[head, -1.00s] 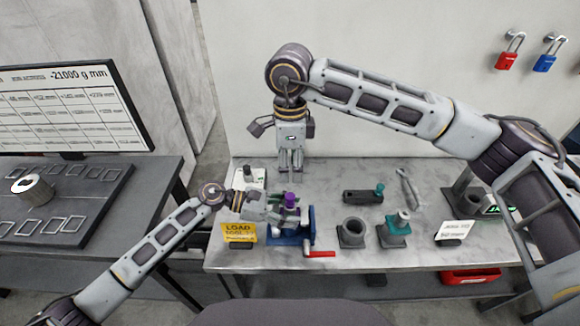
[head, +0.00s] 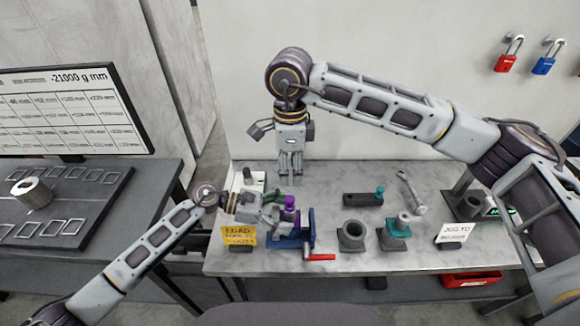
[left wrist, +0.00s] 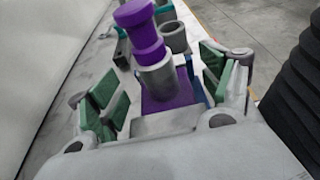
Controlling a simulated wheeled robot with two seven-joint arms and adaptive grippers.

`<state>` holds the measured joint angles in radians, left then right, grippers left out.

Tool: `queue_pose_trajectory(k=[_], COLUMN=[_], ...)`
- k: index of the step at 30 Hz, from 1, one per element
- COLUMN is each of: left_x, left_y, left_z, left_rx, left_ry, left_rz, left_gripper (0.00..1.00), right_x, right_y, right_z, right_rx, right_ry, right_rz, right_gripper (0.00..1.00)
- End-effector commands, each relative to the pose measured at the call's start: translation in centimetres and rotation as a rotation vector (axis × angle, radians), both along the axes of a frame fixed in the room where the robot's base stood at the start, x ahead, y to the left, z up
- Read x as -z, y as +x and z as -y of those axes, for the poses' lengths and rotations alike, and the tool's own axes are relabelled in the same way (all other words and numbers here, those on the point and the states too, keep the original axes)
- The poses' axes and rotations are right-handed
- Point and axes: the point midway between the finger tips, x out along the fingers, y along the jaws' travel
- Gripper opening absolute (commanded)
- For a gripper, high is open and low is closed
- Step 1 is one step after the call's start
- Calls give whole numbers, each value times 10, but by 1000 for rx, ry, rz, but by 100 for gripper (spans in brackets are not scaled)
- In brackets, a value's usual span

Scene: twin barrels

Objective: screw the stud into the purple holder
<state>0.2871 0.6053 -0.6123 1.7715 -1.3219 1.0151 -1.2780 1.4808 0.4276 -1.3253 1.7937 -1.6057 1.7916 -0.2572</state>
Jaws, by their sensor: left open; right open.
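The purple stud (left wrist: 148,45) stands upright in the grey collar of the purple holder (left wrist: 165,100) in the left wrist view; how deep it sits is hidden. In the head view the stud (head: 290,203) is above the blue vise (head: 290,238) that bears the holder. My left gripper (head: 278,212) is open, just left of the stud in the head view. In the left wrist view its green-padded fingers (left wrist: 160,95) are on either side of the stud, apart from it. My right gripper (head: 290,172) is open, hanging empty above the back of the table.
The vise has a red handle (head: 320,257). To its right stand a grey cup (head: 352,236), a teal holder (head: 396,232), a dark block (head: 360,199) with a teal piece, and a wrench (head: 410,190). A yellow sign (head: 238,235) stands in front left.

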Motion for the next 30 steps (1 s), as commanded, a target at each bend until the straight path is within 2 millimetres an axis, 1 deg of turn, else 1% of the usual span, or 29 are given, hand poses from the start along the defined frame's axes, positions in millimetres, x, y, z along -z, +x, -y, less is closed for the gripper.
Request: queue_pose_trajectory(k=[15,21,25,30], left_x=[-19,-26,-30,-31], left_y=[1,0,0,0], left_z=[-64,-86,-96,-100], left_rx=[-2,-2,-1,1], left_ry=[2,1,0,0], left_rz=[2,1,1,2], left_gripper=[80,80,80,80], right_x=[0,0,0,0], right_y=[0,0,0,0], right_z=[0,0,0,0], right_rx=[0,0,0,0], right_ry=[0,0,0,0], right_rz=[0,0,0,0], right_gripper=[47,47,47,47])
